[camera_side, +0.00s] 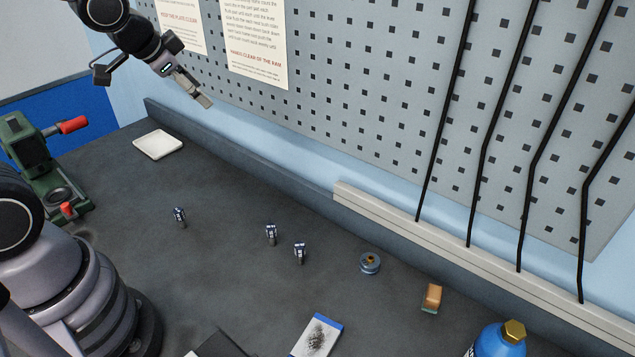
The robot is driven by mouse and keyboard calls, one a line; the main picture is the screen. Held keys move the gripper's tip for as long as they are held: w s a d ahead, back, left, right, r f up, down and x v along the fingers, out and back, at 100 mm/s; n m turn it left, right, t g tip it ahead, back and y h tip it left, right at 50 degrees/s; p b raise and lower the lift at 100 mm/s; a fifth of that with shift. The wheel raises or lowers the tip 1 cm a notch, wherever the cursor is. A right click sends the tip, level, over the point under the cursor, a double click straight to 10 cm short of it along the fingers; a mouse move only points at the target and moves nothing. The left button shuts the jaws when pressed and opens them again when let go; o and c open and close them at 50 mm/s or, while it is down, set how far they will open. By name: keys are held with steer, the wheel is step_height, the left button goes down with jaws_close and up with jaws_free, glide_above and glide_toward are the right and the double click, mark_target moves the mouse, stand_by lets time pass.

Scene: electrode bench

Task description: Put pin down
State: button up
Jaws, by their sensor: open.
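Three small pins with blue and white heads are on the dark bench: one at left (180,217), one in the middle (271,234) and one to its right (300,252). They look roughly upright and apart from each other. My gripper (204,99) is high at upper left, in front of the pegboard, well above the bench and away from the pins. It is open, and I see no pin in it. The gap between its fingers is hard to see from this angle.
A white square plate (158,145) lies at the back left. A green press (32,160) with red handles stands at far left. A blue round part (370,263), a tan block (432,297), a smudged card (318,337) and a blue bottle (490,342) are at right and front.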

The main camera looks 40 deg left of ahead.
steer(key=s+d+r+n, duration=0.1)
steer(key=s+r+n, duration=0.1)
steer(key=s, duration=0.6)
steer(key=s+d+r+n+g, duration=0.1)
steer(key=s+r+n, duration=0.1)
steer(key=s+r, duration=0.3)
steer(key=s, duration=0.3)
steer(key=shift+s+d+r+g+h, duration=0.2)
steer(key=shift+s+g+h, duration=0.1)
steer(key=shift+h, duration=0.1)
steer(key=shift+o, duration=0.5)
